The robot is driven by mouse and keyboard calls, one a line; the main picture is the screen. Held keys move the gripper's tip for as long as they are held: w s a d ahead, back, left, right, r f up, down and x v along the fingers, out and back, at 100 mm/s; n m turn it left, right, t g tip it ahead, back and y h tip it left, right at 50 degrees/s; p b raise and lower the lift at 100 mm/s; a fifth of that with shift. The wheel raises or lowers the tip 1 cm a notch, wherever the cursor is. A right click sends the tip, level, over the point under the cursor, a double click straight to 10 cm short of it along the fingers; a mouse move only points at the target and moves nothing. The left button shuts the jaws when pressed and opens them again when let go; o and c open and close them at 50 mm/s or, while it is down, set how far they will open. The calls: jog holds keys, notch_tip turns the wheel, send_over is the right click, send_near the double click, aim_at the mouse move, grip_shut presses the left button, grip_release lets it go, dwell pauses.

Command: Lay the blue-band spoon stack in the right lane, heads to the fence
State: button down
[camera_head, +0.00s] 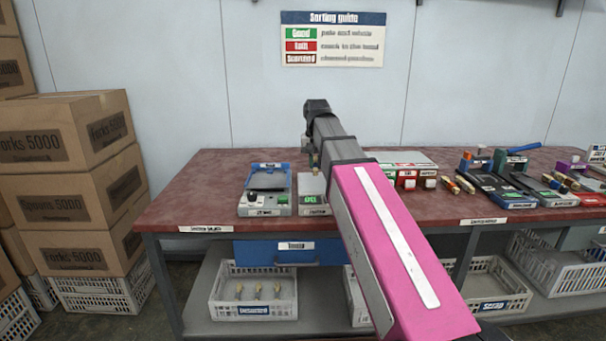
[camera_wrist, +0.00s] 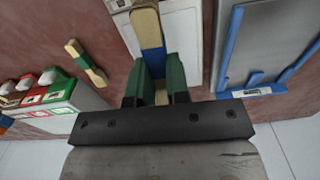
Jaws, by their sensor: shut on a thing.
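My gripper (camera_wrist: 159,82) has green fingers shut on the blue-band spoon stack (camera_wrist: 147,27). The stack is pale wood with a blue band between the fingers; one end points to the top of the wrist view. A grey tray with blue rails (camera_wrist: 230,55) lies to the right, apart from the stack. In the head view this blue-edged tray (camera_head: 268,180) stands on the left part of the bench. My arm hides most of the gripper there. I cannot tell the heads from the handles.
A whitish panel (camera_wrist: 185,28) lies behind the stack. A green-band stack (camera_wrist: 86,62) lies to its left, near green, red and white boxes (camera_wrist: 42,92). The red bench top (camera_head: 185,195) is clear at its left end. More tools and trays (camera_head: 510,185) stand at right.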

jog(key=s+a+r, duration=0.1)
jog(key=a+r, duration=0.2)
jog(key=a, duration=0.7)
jog(key=s+a+r, duration=0.1)
jog(key=a+r, duration=0.2)
jog(key=a, duration=0.8)
send_over(278, 179)
jog(key=shift+n, duration=0.4)
notch_tip(278, 179, down, 7)
jog(key=shift+a+f, duration=0.1)
jog(key=shift+f, duration=2.1)
jog(key=shift+f, duration=0.3)
jog(key=c, duration=1.1)
grip_release()
notch_tip(278, 179, up, 13)
jog(key=shift+f, duration=0.15)
